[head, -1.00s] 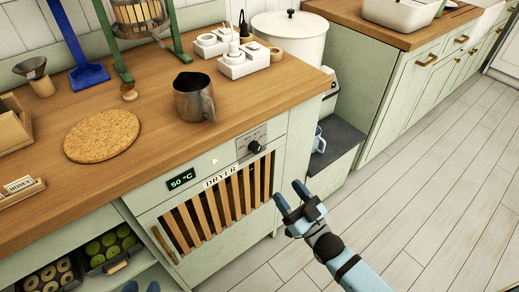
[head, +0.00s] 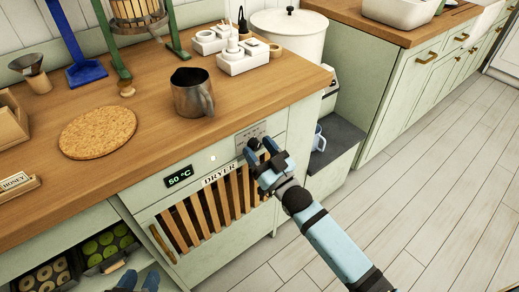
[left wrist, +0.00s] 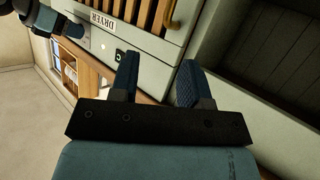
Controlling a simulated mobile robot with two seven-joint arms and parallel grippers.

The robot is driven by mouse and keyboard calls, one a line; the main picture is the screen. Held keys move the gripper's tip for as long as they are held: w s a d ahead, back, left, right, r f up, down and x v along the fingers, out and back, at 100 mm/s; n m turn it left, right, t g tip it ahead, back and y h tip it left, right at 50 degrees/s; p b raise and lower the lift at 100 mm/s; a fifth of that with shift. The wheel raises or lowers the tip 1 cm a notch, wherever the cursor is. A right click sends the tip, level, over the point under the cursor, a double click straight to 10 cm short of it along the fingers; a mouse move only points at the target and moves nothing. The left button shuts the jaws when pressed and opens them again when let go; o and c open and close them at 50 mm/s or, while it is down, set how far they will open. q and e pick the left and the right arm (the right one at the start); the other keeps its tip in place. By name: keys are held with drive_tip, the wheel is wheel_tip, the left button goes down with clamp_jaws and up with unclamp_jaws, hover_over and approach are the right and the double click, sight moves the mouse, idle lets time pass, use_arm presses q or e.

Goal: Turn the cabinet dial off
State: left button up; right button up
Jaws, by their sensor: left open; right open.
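The dryer (head: 160,200) is a pale green front with wooden slats, a display reading 50 °C and a grey dial plate (head: 248,134). My right gripper (head: 260,152) is open at this plate, its fingers around or just in front of the black dial, which they mostly hide. I cannot tell whether they touch it. My left gripper (head: 139,281) is open and empty at the bottom edge of the head view, low before the dryer. In the left wrist view its open fingers (left wrist: 157,80) show below the upside-down dryer front (left wrist: 150,45), with my right gripper (left wrist: 70,27) at upper left.
The wooden counter (head: 150,165) above holds a metal pitcher (head: 192,95), a cork mat (head: 98,132) and white blocks (head: 243,60). Bins of round goods (head: 107,245) sit on the shelf at lower left. The plank floor (head: 430,180) at right is clear.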

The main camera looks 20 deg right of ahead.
drive_tip(key=c, duration=0.9)
